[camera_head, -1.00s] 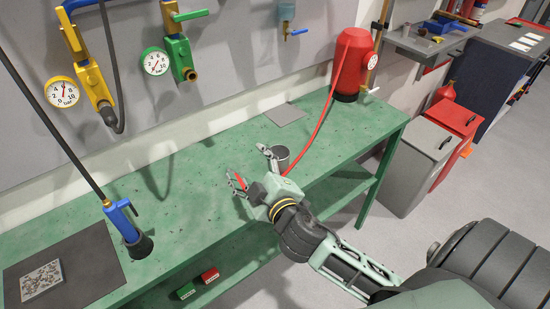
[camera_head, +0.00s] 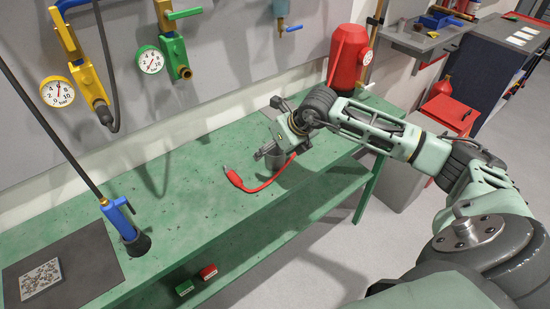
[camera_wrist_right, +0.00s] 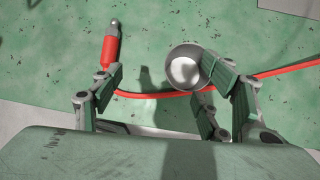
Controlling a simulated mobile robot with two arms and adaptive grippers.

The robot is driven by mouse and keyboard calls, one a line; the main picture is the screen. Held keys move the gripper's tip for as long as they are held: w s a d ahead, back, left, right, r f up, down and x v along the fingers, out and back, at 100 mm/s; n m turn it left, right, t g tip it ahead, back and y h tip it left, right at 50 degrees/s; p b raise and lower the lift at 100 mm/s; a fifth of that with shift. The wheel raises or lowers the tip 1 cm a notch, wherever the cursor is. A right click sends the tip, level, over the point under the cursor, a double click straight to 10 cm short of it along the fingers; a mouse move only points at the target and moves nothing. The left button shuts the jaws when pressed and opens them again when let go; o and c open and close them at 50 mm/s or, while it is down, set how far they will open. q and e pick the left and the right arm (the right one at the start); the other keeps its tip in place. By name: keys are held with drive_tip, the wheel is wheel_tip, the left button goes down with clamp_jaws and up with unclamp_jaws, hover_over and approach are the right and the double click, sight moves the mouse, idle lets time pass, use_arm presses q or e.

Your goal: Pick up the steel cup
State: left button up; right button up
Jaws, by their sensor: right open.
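The steel cup (camera_head: 277,161) stands on the green workbench, mostly hidden by my right gripper in the head view. In the wrist view the round, open-topped cup (camera_wrist_right: 186,66) shows from above. My right gripper (camera_head: 268,128) is open over the bench, its fingers spread. In the wrist view my right gripper (camera_wrist_right: 160,76) has the cup at its right finger, which overlaps the cup's right side. I cannot tell whether they touch. The left finger is well apart from the cup. My left gripper is not in view.
A red hose with a nozzle (camera_head: 238,181) lies on the bench and passes close to the cup; its end (camera_wrist_right: 110,50) is near my left finger in the wrist view. A red tank (camera_head: 348,58) stands behind.

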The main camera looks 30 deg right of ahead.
sight(275, 153)
drive_tip(key=shift+h, duration=0.6)
drive_tip(key=w+d+f+p, duration=0.1)
drive_tip(key=f, duration=0.1)
drive_tip(key=w+d+f+p, duration=0.1)
drive_tip(key=f, duration=0.1)
drive_tip(key=w+d+f+p, duration=0.1)
drive_tip(key=f, duration=0.1)
drive_tip(key=shift+w, duration=0.2)
drive_tip(key=shift+w+f, duration=0.1)
drive_tip(key=shift+f, duration=0.15)
drive_tip(key=shift+c, duration=0.3)
drive_tip(key=c, duration=1.2)
drive_tip(key=shift+r, duration=0.1)
